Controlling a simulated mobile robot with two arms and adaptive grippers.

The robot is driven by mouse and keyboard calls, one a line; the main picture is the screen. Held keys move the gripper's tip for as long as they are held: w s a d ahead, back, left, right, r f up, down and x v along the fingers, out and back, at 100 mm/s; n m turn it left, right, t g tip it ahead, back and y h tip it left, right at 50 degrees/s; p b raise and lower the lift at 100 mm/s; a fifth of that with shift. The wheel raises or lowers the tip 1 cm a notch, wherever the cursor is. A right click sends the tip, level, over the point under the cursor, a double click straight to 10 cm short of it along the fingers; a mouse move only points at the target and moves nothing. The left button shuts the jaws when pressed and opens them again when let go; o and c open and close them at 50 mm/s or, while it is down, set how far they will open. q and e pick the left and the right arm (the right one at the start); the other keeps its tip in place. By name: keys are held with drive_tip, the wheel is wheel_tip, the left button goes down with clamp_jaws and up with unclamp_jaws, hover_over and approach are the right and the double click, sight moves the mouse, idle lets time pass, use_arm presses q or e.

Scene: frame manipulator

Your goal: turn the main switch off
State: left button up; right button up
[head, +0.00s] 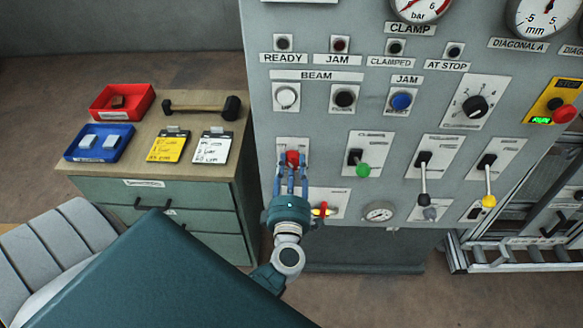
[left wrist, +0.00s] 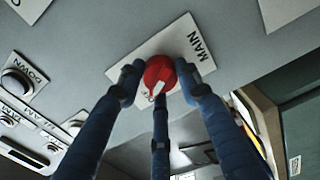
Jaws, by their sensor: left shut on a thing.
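The main switch (head: 292,158) is a red knob on a pale plate at the lower left of the grey panel. In the left wrist view the red knob (left wrist: 160,72) shows a white mark, with the word MAIN on the plate beside it. My left gripper (head: 291,170) has its blue fingers closed around the knob. In the left wrist view three fingers of the left gripper (left wrist: 158,84) surround it, partly hiding the plate's other lettering. My right gripper is in neither view.
A drawer cabinet (head: 160,205) with a red bin (head: 122,101) and blue bin (head: 99,142) stands to the left.

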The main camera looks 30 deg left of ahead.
use_arm(q)
drive_tip(key=shift+d+f+n, duration=0.25)
drive_tip(key=shift+n, duration=0.05)
idle(0.4)
drive_tip(key=o, duration=1.2)
drive_tip(key=shift+c, duration=0.2)
drive_tip(key=shift+r, duration=0.15)
drive_tip(key=v, duration=1.2)
drive_tip(key=shift+a, duration=0.1)
